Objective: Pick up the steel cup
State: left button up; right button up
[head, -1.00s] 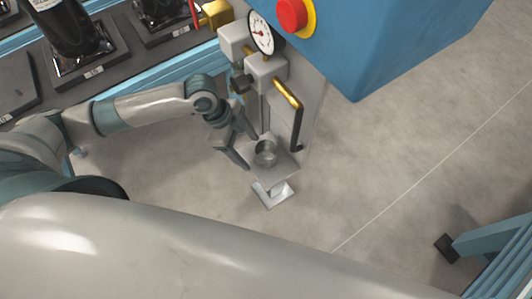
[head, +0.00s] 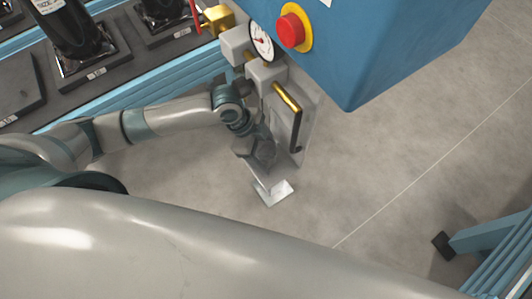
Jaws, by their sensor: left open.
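The steel cup (head: 267,153) is a small grey metal cup on a small grey shelf (head: 262,180) below the gauge and valve assembly. My left gripper (head: 259,150) is at the cup, its fingers reaching down around or beside it. It is open, and part of the cup is hidden by the gripper. Whether the fingers touch the cup cannot be told. My right gripper is not in view.
A blue cabinet with a red button (head: 291,30) overhangs at the upper right. A pressure gauge (head: 261,41) and a brass-handled lever (head: 287,98) stand close above the cup. The floor right of the shelf is clear.

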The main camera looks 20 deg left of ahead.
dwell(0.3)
pick_arm(q)
jog(key=c, duration=1.2)
jog(key=shift+o, duration=0.2)
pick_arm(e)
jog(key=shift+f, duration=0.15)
